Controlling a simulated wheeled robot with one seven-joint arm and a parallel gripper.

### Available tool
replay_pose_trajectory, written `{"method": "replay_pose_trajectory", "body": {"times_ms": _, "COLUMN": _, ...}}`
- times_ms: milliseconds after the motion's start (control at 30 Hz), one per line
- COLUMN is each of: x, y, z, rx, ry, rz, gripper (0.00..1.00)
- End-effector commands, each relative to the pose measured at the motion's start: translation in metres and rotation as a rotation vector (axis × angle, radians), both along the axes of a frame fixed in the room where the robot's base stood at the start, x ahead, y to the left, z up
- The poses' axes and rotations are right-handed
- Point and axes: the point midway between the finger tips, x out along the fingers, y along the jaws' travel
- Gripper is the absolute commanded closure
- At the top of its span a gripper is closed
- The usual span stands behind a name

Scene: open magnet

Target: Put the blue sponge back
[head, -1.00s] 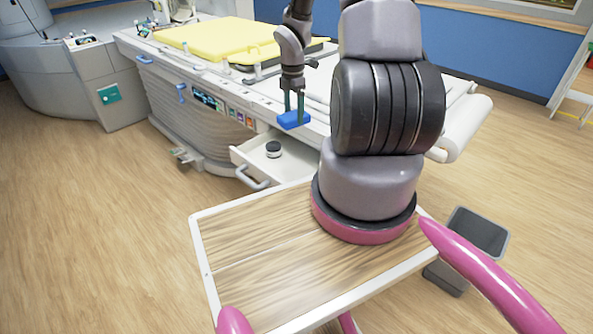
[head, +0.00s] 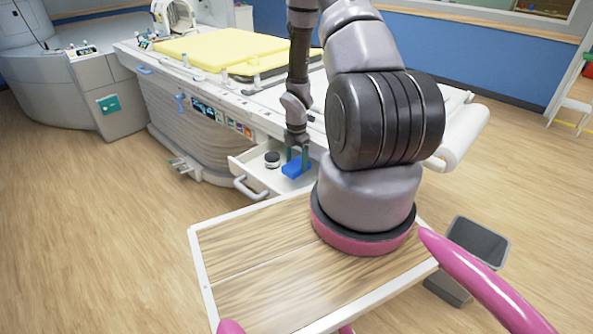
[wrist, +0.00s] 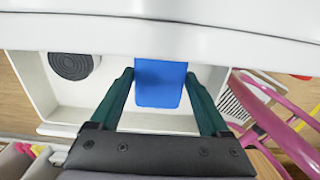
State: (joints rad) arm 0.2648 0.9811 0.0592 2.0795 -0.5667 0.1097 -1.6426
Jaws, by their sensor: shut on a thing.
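The blue sponge (head: 294,169) is held between the green fingers of my gripper (head: 297,160). In the wrist view the sponge (wrist: 158,84) lies between the two fingertips (wrist: 159,78), its far end cut off by the white bed edge. My gripper points down, with the sponge in or just above the open white drawer (head: 243,164) of the bed. I cannot tell whether the sponge touches the drawer floor. The drawer also shows in the wrist view (wrist: 100,112).
A round black-topped item (head: 272,160) sits in the drawer left of the sponge. The white bed (head: 262,101) with yellow pads (head: 215,50) overhangs the drawer's back. A wood-topped tray (head: 260,250) is in front. A grey bin (head: 475,240) stands at right.

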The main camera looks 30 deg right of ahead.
Motion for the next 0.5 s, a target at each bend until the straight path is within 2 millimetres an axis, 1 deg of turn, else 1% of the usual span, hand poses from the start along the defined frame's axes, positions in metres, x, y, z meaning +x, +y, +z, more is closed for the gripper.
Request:
{"method": "replay_pose_trajectory", "body": {"times_ms": 67, "x": 0.000, "y": 0.000, "z": -0.002, "rx": 0.000, "ry": 0.000, "rz": 0.000, "gripper": 0.65}}
{"method": "replay_pose_trajectory", "body": {"times_ms": 133, "x": -0.001, "y": 0.000, "z": -0.008, "rx": -0.001, "ry": 0.002, "rz": 0.000, "gripper": 0.65}}
{"method": "replay_pose_trajectory", "body": {"times_ms": 333, "x": -0.001, "y": 0.000, "z": -0.037, "rx": 0.000, "ry": 0.002, "rz": 0.001, "gripper": 0.65}}
{"method": "replay_pose_trajectory", "body": {"times_ms": 400, "x": -0.001, "y": 0.000, "z": -0.040, "rx": 0.000, "ry": 0.001, "rz": -0.001, "gripper": 0.65}}
{"method": "replay_pose_trajectory", "body": {"times_ms": 500, "x": 0.000, "y": 0.000, "z": -0.040, "rx": -0.001, "ry": 0.000, "rz": -0.001, "gripper": 0.65}}
